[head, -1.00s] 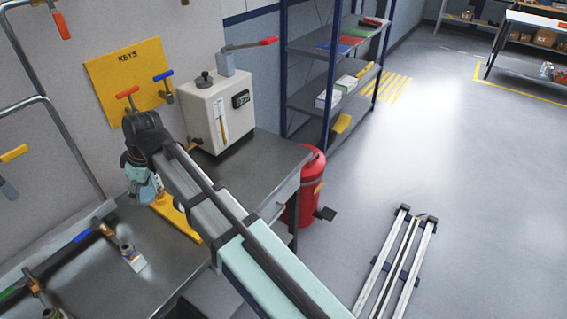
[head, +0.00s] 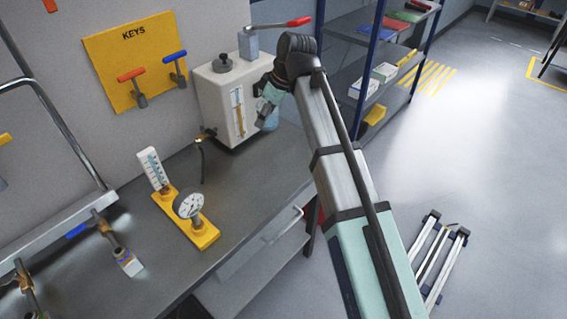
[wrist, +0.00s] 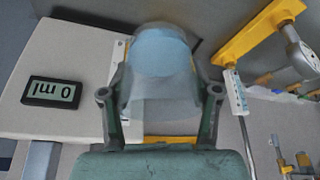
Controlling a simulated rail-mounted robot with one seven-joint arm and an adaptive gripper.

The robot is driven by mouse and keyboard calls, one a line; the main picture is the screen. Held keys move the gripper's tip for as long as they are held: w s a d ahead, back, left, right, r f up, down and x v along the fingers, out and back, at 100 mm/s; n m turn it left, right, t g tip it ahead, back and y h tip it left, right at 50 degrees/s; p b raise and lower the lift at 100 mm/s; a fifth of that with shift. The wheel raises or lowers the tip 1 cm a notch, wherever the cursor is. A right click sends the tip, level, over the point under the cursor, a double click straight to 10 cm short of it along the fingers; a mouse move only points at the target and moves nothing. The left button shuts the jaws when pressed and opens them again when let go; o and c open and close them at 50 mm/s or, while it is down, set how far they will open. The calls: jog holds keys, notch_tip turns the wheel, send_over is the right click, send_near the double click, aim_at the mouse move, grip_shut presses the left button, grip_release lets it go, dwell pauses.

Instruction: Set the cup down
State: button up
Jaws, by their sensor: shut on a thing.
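A translucent cup (wrist: 160,105) with a pale blue area is between the two fingers of my gripper (wrist: 159,96) in the wrist view. My gripper is shut on it. In the head view my gripper (head: 266,103) is by the lower right of the white dispenser box (head: 215,95), and a bluish part of the cup (head: 271,121) shows beside it. The arm partly hides the cup there. I cannot tell whether the cup touches the workbench (head: 165,250).
A yellow stand (head: 202,233) with a dial gauge (head: 189,204) and thermometer-like scale (head: 152,168) is on the bench, left of the arm. A valve (head: 128,262) is further left. Bench between is clear.

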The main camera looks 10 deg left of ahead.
aim_at(265, 171)
notch_tip(265, 171, down, 20)
jog(key=p, duration=0.4)
jog(key=shift+r, duration=0.2)
jog(key=shift+f, duration=0.1)
jog(key=shift+f, duration=0.1)
jog(key=o, duration=1.2)
jog(key=shift+o, duration=0.2)
jog(key=shift+r, duration=0.3)
jog(key=b+v, duration=0.2)
jog(key=v, duration=1)
jog(key=shift+b, duration=0.3)
